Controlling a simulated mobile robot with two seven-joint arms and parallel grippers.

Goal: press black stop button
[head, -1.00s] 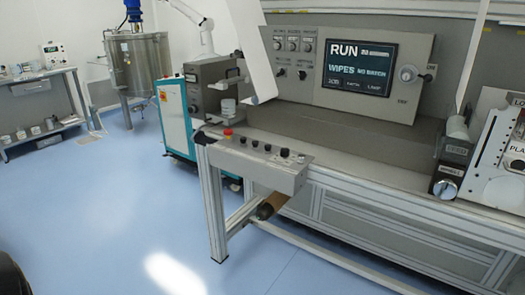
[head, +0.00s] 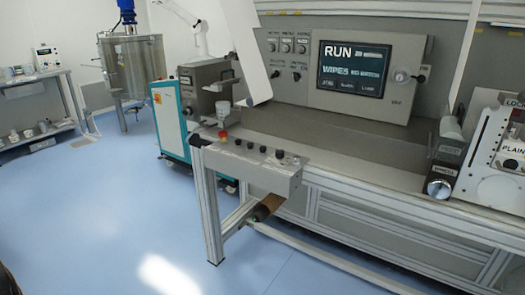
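A small grey control box (head: 262,176) sits at the near left corner of the web converter's frame. On its top is a row of several small black buttons or knobs, one of them a black button (head: 263,150). Which one is the stop button cannot be told, as the labels are too small to read. A red button (head: 223,135) stands at the box's left end. The converter's screen (head: 354,68) shows RUN and WIPES. Neither of my grippers is in view.
The converter's aluminium frame leg (head: 208,215) stands below the box. A teal and white cabinet (head: 170,120) is behind it. A steel tank (head: 128,65) and a side bench (head: 38,115) are at the back left. The blue floor (head: 90,220) at front left is clear.

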